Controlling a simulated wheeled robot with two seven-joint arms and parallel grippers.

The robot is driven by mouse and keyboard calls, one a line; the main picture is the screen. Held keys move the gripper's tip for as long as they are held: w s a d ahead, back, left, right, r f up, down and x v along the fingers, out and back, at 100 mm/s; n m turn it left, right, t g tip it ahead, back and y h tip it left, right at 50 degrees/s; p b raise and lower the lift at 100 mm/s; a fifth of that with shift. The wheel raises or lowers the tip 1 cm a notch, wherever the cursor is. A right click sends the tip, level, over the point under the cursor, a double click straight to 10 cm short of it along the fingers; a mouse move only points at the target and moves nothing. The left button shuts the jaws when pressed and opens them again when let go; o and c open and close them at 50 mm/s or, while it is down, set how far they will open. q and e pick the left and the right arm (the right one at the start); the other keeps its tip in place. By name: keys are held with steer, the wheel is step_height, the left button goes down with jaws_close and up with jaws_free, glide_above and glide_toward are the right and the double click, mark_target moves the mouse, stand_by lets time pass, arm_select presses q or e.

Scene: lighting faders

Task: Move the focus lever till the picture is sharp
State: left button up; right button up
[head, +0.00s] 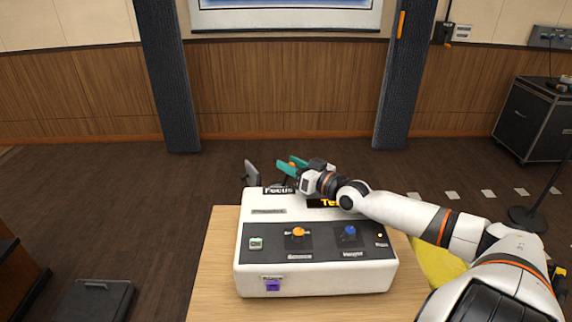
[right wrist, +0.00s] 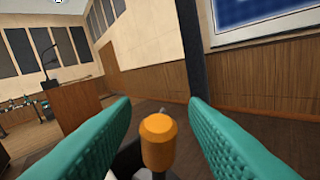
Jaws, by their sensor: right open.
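The white projector box (head: 248,225) sits on a wooden table, with a "Focus" label (head: 278,190) at its back top edge. The focus lever has an orange knob, which shows in the right wrist view (right wrist: 158,142) between the two teal fingers. My right gripper (head: 284,163) is open behind the label, its fingers on either side of the knob with gaps visible in the wrist view. The arm covers part of the box top. The screen (head: 285,20) shows only its lower part, so I cannot judge the picture's sharpness. My left gripper is not in view.
A purple part (head: 272,286) is below. A grey flap (head: 251,173) stands behind the box, left of my gripper. Bare table (head: 215,270) shows at left.

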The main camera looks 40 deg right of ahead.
steer(key=shift+w+a, duration=0.15)
steer(key=shift+w, duration=0.9)
jaws_close()
